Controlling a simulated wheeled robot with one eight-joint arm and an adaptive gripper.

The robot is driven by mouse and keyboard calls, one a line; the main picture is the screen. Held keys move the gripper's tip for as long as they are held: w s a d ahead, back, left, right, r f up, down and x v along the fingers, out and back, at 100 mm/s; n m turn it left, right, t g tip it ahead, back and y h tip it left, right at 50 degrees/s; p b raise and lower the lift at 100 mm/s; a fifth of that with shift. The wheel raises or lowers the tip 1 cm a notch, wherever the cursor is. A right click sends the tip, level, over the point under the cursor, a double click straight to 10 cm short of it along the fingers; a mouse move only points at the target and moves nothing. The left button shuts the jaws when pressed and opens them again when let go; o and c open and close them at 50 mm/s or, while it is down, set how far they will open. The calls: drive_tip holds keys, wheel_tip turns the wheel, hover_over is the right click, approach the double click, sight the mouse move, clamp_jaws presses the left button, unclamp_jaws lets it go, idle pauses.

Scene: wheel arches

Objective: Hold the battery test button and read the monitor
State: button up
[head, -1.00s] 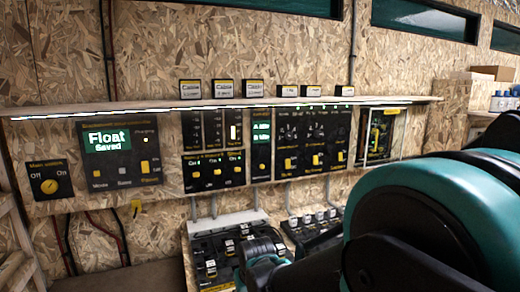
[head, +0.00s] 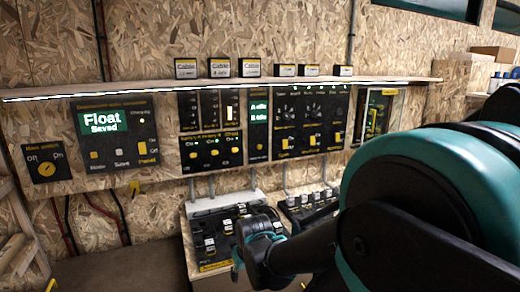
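The monitor panel (head: 108,150) is on the left of the wall board. Its lit green screen (head: 104,122) reads "Float" over "Saved". Below the screen are a yellowish button (head: 94,155), a pale button (head: 118,153) and a yellow rocker (head: 142,147), with small, blurred labels. I cannot tell which control is the battery test button. My arm reaches in from the right, and its wrist (head: 262,248) is low, in front of the lower bench, well below the wall panels. My gripper's fingers cannot be made out, so what they hold is unseen.
A yellow main switch (head: 46,169) is at far left. More switch panels (head: 310,122) fill the board's right, under a narrow shelf (head: 230,85) bearing several labelled boxes. Switch units stand on a low bench (head: 205,268). My arm's large joint blocks the right side.

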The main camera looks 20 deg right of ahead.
clamp_jaws()
idle(1.3)
